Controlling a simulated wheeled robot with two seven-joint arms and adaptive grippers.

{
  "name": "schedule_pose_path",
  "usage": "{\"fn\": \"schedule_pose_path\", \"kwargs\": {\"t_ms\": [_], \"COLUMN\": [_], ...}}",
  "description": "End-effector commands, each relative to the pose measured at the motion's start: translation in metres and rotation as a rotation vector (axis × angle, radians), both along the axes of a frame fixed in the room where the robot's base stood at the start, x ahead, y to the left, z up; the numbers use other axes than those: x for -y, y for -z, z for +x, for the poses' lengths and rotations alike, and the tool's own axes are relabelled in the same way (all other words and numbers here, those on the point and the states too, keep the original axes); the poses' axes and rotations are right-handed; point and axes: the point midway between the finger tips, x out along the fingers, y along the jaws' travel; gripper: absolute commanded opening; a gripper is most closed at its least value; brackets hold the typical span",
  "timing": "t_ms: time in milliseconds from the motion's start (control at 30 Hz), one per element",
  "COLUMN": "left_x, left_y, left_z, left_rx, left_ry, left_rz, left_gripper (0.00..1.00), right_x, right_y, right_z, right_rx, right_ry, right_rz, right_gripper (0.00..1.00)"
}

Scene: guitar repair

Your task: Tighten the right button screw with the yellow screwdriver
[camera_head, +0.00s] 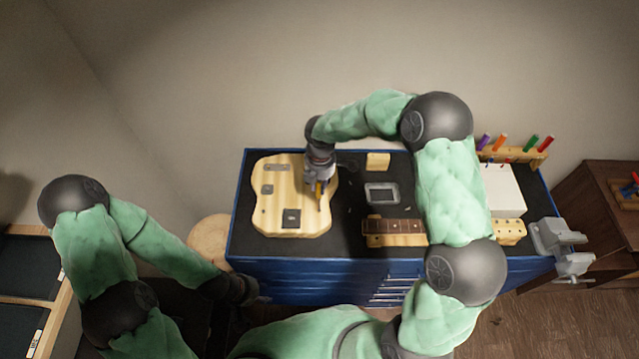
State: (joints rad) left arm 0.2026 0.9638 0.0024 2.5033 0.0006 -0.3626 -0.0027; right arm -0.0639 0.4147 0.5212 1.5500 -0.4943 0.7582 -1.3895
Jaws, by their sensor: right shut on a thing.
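The wooden guitar body (268,215) lies flat on the dark top of the blue cabinet, with dark parts set in its face. My right gripper (319,186) points down over the right part of the body. It is shut on the yellow screwdriver (319,189), which is held about upright with its lower end close to the body's surface. The screw under it is too small to make out, and I cannot tell whether the tip touches it. My left arm hangs low at the left, in front of the cabinet. Its gripper fingers are not visible.
The blue cabinet (300,266) also bears a guitar neck piece (393,226), a grey-framed part (382,194), a white box (502,190) and a rack of colored screwdrivers (515,155). A grey vise (556,238) is at its right edge. A round wooden stool (208,240) stands left.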

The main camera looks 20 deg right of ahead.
Motion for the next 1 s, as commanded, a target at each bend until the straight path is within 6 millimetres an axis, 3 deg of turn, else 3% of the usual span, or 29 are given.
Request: {"fn": "schedule_pose_path", "kwargs": {"t_ms": [267,600,833,1000], "left_x": [0.000,0.000,0.000,0.000], "left_y": [0.004,0.026,0.030,0.043], "left_z": [0.000,0.000,0.000,0.000], "left_rx": [0.000,0.000,0.000,0.000], "left_ry": [0.000,0.000,0.000,0.000], "left_rz": [0.000,0.000,0.000,0.000], "left_gripper": [0.40,0.40,0.40,0.40], "right_x": [0.000,0.000,0.000,0.000], "right_y": [0.003,0.004,0.003,0.005], "right_z": [0.000,0.000,-0.001,-0.001], "right_rx": [0.001,0.002,-0.001,0.001], "right_ry": [0.027,0.388,0.493,0.679], "right_rz": [0.000,0.000,0.000,0.001], "right_gripper": [0.00,0.00,0.00,0.00]}}
